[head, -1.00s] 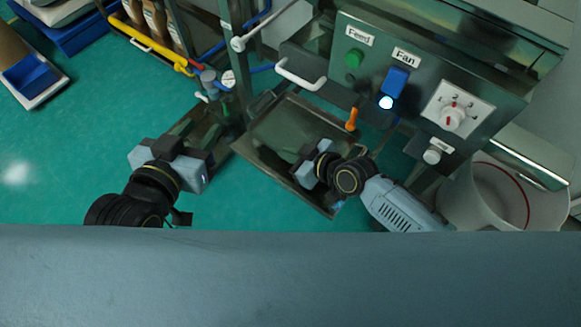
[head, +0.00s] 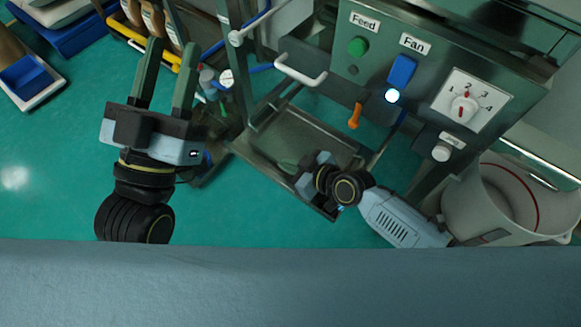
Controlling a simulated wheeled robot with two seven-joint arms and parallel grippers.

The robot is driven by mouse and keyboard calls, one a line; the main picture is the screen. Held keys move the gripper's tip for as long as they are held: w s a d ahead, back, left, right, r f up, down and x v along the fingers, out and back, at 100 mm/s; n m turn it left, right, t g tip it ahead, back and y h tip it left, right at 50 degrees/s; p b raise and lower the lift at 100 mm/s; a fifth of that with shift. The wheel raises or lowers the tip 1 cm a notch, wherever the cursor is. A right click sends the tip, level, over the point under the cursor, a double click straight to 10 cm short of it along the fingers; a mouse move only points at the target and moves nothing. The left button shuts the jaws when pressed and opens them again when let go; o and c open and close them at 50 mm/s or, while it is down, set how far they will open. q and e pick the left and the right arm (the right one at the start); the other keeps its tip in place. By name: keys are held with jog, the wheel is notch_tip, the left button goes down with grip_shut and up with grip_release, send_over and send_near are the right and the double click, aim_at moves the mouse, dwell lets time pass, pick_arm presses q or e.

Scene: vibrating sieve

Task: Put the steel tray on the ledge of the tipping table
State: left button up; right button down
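The steel tray (head: 310,128) is a shallow, rectangular metal pan below the control panel, in the middle of the head view. A dark metal frame edge (head: 258,166) runs along its near left side; I cannot tell whether this is the tipping table's ledge or whether the tray rests on it. My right gripper (head: 288,163) is over the tray's near right part, pointing left. Its fingers are small and partly hidden, so its grip on the tray is unclear. My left gripper (head: 170,62) is open and empty, left of the tray and apart from it, its fingers pointing away from me.
The control panel (head: 430,85) with Feed and Fan buttons and a dial overhangs the tray. A white handle (head: 300,72) and an orange lever (head: 355,115) stick out near it. A white bucket (head: 495,205) stands right.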

pick_arm(q)
jog(key=shift+s+a+r+t, duration=0.15)
jog(key=shift+s+r+t, duration=0.4)
jog(key=shift+t, duration=0.25)
pick_arm(e)
jog(key=shift+w+d+f, duration=0.1)
jog(key=shift+w+f, duration=0.1)
jog(key=shift+f, duration=0.15)
pick_arm(q)
jog(key=shift+s+b, duration=0.1)
jog(key=shift+b, duration=0.3)
pick_arm(e)
jog(key=shift+f, duration=0.15)
jog(key=c, duration=1.7)
grip_release()
pick_arm(q)
jog(key=shift+r, duration=0.1)
